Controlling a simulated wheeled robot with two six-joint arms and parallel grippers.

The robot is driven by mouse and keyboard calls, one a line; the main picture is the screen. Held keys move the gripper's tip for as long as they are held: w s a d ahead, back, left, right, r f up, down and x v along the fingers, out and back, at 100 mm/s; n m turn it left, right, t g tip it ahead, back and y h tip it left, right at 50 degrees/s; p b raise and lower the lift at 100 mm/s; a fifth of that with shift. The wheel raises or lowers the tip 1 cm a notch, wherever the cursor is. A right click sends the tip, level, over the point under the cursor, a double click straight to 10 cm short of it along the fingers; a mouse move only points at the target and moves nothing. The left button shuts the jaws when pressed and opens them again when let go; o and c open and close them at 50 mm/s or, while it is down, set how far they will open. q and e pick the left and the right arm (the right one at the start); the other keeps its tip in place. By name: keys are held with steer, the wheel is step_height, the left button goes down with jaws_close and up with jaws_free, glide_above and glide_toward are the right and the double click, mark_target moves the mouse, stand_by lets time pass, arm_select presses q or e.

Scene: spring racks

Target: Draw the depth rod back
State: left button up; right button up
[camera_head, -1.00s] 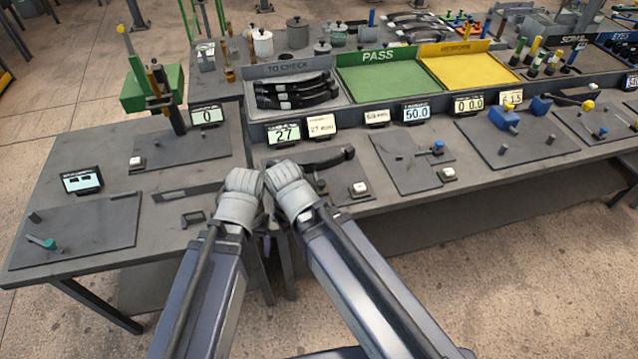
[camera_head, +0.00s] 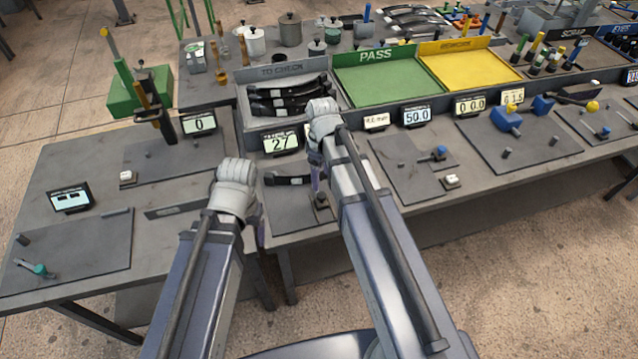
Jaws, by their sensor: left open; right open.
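I cannot tell for sure which part is the depth rod. A short rod with a blue knob (camera_head: 438,153) lies on the plate right of my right arm. Another with a teal knob (camera_head: 38,270) lies on the far left plate. A dark curved spring (camera_head: 288,180) lies on the plate below the display reading 27 (camera_head: 280,141), its right part hidden by my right gripper. My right gripper (camera_head: 319,198) points down over that plate, open; contact cannot be told. My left gripper (camera_head: 257,222) is open beside the left table's right edge, mostly hidden by its wrist.
Behind stand a TO CHECK tray (camera_head: 243,98) with dark springs, a green PASS tray (camera_head: 390,93) and a yellow tray (camera_head: 465,70). A green stand (camera_head: 125,98) rises at the back left. A blue block (camera_head: 506,118) sits on the right plate.

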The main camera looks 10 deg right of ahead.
mark_target(322, 195)
steer(key=shift+s, duration=0.1)
steer(key=shift+f+b, duration=0.2)
steer(key=shift+b, duration=0.1)
steer(key=shift+f+b, duration=0.6)
steer(key=shift+f, duration=0.1)
step_height(322, 195, down, 6)
steer(key=b, duration=0.6)
steer(key=shift+c, duration=0.4)
jaws_close()
